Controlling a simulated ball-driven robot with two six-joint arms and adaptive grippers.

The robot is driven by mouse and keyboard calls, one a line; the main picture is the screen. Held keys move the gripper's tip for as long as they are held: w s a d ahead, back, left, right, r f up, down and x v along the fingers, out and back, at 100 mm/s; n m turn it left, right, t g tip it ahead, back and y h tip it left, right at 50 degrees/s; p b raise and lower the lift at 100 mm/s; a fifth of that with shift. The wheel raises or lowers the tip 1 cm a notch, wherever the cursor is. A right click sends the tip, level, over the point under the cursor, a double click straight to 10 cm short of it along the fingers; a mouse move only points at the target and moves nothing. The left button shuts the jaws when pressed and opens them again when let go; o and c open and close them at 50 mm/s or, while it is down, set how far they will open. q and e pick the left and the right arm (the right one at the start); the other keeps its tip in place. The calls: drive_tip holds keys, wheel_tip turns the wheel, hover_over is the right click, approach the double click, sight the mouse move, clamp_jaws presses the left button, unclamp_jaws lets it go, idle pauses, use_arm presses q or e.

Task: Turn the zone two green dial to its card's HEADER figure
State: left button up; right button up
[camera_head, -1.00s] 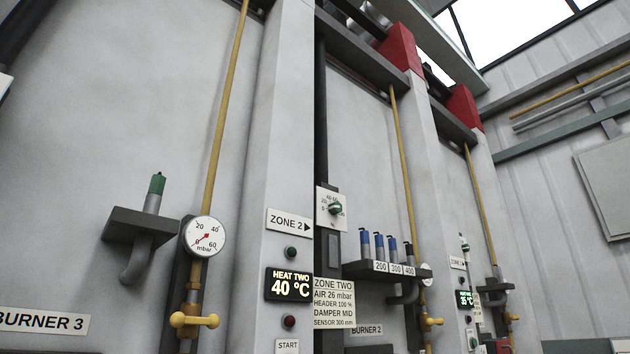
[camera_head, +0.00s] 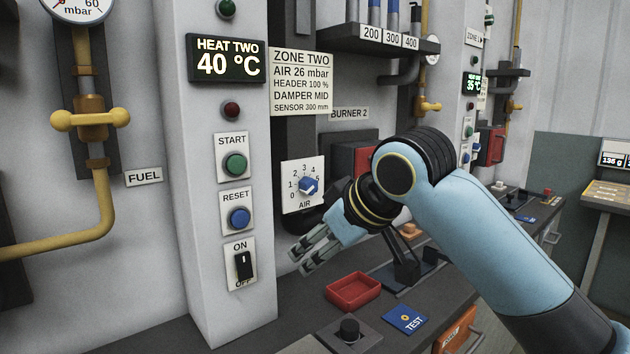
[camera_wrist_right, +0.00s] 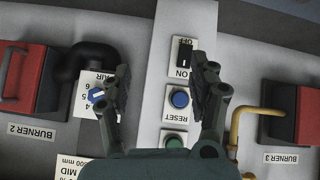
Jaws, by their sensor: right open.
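The zone two card (camera_head: 301,82) hangs on the pillar's right edge in the head view and reads "HEADER 100 %". The green dial is outside both current views. The AIR dial (camera_wrist_right: 96,96) partly shows there beside one finger. My left gripper is not in view.
The pillar carries the HEAT TWO display (camera_head: 227,60), START button (camera_head: 235,164), RESET button (camera_head: 239,218) and ON/OFF switch (camera_head: 243,265). A red tray (camera_head: 353,292) sits on the dark bench below.

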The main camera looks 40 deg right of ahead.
drive_tip(key=w+d+r+t, duration=0.2)
drive_tip(key=w+r, duration=0.2)
drive_tip(key=r, duration=0.4)
drive_tip(key=w+d+r+t, duration=0.15)
drive_tip(key=w+r, duration=0.25)
drive_tip(key=r, duration=0.5)
drive_tip(key=w+d+r+t, duration=0.15)
drive_tip(key=w+r, duration=0.25)
drive_tip(key=r, duration=0.4)
drive_tip(key=s+d+r+t, duration=0.1)
drive_tip(key=d+r, duration=0.2)
drive_tip(key=r, duration=0.6)
drive_tip(key=s+d+r+t+y, duration=0.1)
drive_tip(key=d+r+t, duration=0.1)
drive_tip(key=r, duration=0.8)
drive_tip(key=s+d+r+t, duration=0.1)
drive_tip(key=s+d+r, duration=0.15)
drive_tip(key=r, duration=0.65)
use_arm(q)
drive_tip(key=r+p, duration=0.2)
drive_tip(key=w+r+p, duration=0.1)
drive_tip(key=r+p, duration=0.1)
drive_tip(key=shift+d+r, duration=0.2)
use_arm(e)
drive_tip(key=w+n, duration=0.1)
drive_tip(key=w, duration=1)
drive_tip(key=shift+w+a, duration=0.35)
drive_tip(key=shift+a, duration=0.05)
drive_tip(key=shift+r, duration=0.15)
drive_tip(key=shift+c, duration=0.4)
